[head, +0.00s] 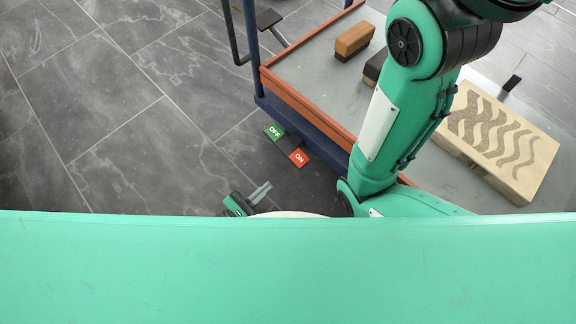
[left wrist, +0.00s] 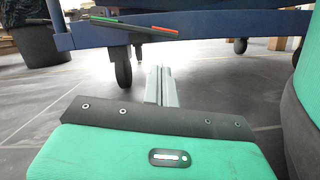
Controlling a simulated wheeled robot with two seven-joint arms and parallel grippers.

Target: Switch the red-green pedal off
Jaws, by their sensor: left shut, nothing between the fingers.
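The red-green pedal (head: 288,145) sits low at the side of the blue-framed table. Its green OFF half (head: 274,131) is at upper left and its red ON half (head: 299,157) at lower right. In the left wrist view the pedal (left wrist: 135,25) shows nearly edge-on, its red end lower in the picture than its green end. My left gripper (head: 262,190) is shut and empty, low near the floor, apart from the pedal and below its red half in the head view. Its fingers (left wrist: 161,84) point towards the pedal's side of the table. My right gripper is not in view.
The table's blue frame (head: 303,131) stands behind the pedal. A patterned stone block (head: 500,140) and a brown wooden block (head: 354,40) lie on its grey top. Caster wheels (left wrist: 123,74) are below. The tiled floor at left is clear. A dark pot (left wrist: 35,42) stands behind.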

